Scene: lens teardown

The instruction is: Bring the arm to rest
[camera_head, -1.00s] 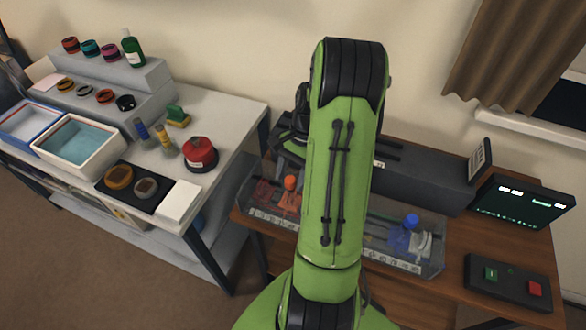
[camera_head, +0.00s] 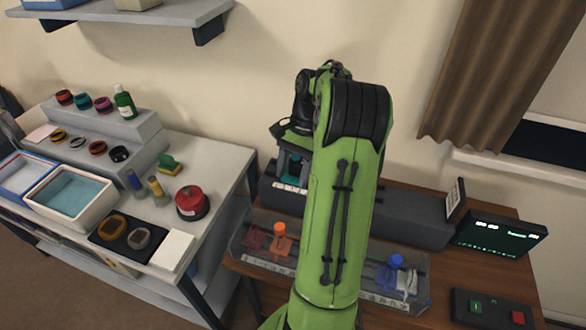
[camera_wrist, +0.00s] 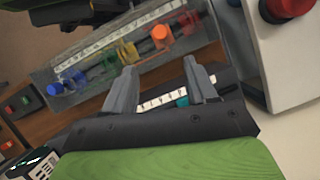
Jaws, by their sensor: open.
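My green and black arm (camera_head: 345,200) stands folded over the brown bench, its elbow high. My gripper (camera_wrist: 159,65) is open in the wrist view, with two grey fingers apart and nothing held between them. In the head view my wrist and gripper hang left of the elbow, partly hidden by the arm, above the left end of a long dark box (camera_head: 405,215). A small teal part (camera_wrist: 182,100) and a marked white strip show beyond the fingers in the wrist view; I cannot tell their distance.
A clear tray (camera_head: 424,306) with orange, blue and other coloured parts lies on the bench (camera_head: 450,270). A dark screen (camera_head: 500,236) and a button box (camera_head: 492,309) stand at right. The grey table at left holds a red round piece (camera_head: 191,203), bins and lens rings.

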